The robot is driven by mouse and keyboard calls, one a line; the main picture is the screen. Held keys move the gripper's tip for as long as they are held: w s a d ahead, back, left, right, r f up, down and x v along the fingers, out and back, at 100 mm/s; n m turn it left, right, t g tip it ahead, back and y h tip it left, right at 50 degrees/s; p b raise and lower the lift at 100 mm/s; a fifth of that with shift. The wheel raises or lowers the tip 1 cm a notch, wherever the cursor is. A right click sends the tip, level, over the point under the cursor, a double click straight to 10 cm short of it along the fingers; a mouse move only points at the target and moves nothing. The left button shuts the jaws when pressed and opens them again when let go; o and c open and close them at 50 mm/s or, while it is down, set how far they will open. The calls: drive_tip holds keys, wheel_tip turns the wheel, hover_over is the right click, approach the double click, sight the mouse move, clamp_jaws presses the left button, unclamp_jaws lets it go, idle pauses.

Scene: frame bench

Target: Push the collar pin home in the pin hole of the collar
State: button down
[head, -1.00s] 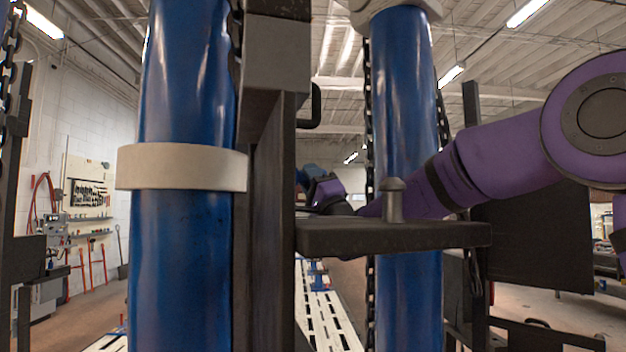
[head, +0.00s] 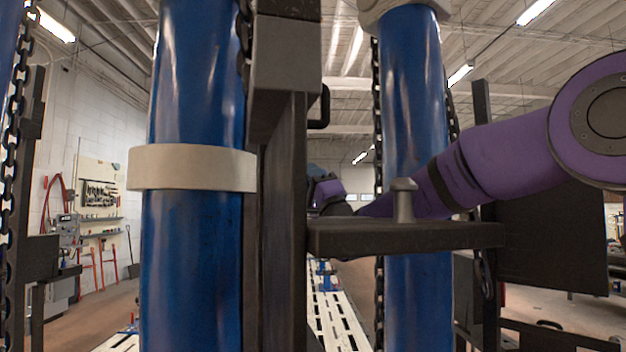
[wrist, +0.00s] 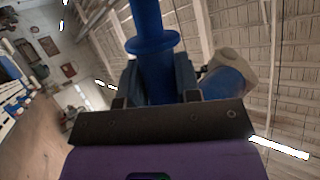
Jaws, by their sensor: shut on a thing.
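A blue rod with a round flange, which looks like the collar pin (wrist: 152,44), stands between the jaws of my gripper (wrist: 158,75) in the wrist view. The jaws are shut on it below the flange, and its far end runs out of the top of the picture. In the head view my gripper (head: 325,188) is small and partly hidden behind a dark upright, and the pin cannot be made out there. A pale collar (head: 192,167) rings the left blue column. Another pale collar (head: 402,12) tops the right column. No pin hole can be made out.
The left blue column (head: 193,265) and dark upright (head: 281,220) stand close in front. A dark shelf (head: 405,238) with a grey peg (head: 404,200) juts right, before the right column (head: 415,90). Chains hang beside the columns. A pale slotted track runs below.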

drive_tip(key=shift+s+a, duration=0.2)
drive_tip(key=shift+a, duration=0.7)
drive_tip(key=shift+s+a, duration=0.2)
drive_tip(key=shift+a, duration=0.65)
idle(0.3)
drive_tip(key=shift+d, duration=0.15)
drive_tip(key=shift+w+d, duration=0.25)
drive_tip(key=shift+d, duration=0.85)
drive_tip(key=shift+w+d, duration=0.25)
drive_tip(key=shift+d, duration=0.8)
drive_tip(key=shift+w+d, duration=0.25)
drive_tip(key=shift+d, duration=0.85)
drive_tip(key=shift+s+a, duration=0.25)
drive_tip(key=shift+a, duration=0.9)
drive_tip(key=shift+s+a, duration=0.2)
drive_tip(key=shift+a, duration=0.95)
